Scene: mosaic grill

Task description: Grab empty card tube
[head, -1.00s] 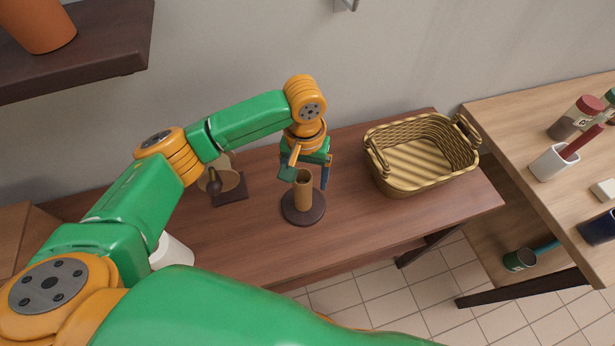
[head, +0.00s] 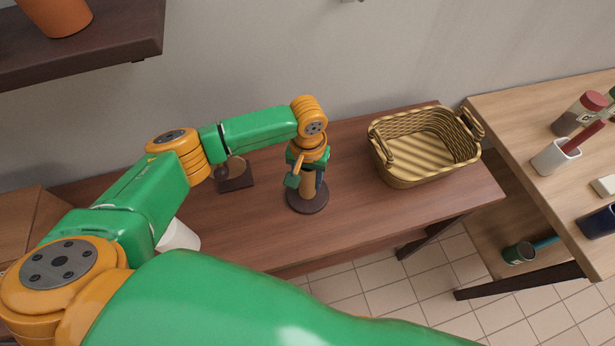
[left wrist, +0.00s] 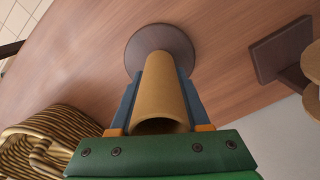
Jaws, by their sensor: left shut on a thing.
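The card tube (head: 308,184) is a tan hollow cylinder standing upright on a round dark base (head: 308,202) on the brown table. In the left wrist view the tube (left wrist: 160,90) shows its open end toward the camera, with the round base (left wrist: 160,48) behind it. My left gripper (head: 307,180) comes down over the tube from above. Its two blue fingers (left wrist: 160,92) lie on either side of the tube and are shut on it. My right gripper is not in view.
A wicker basket (head: 400,181) stands right of the tube. A dark stand (head: 235,183) is to the left, near a white container (head: 178,236). A lighter table (head: 520,130) with jars and a holder is at the right. A dark shelf (head: 130,40) hangs upper left.

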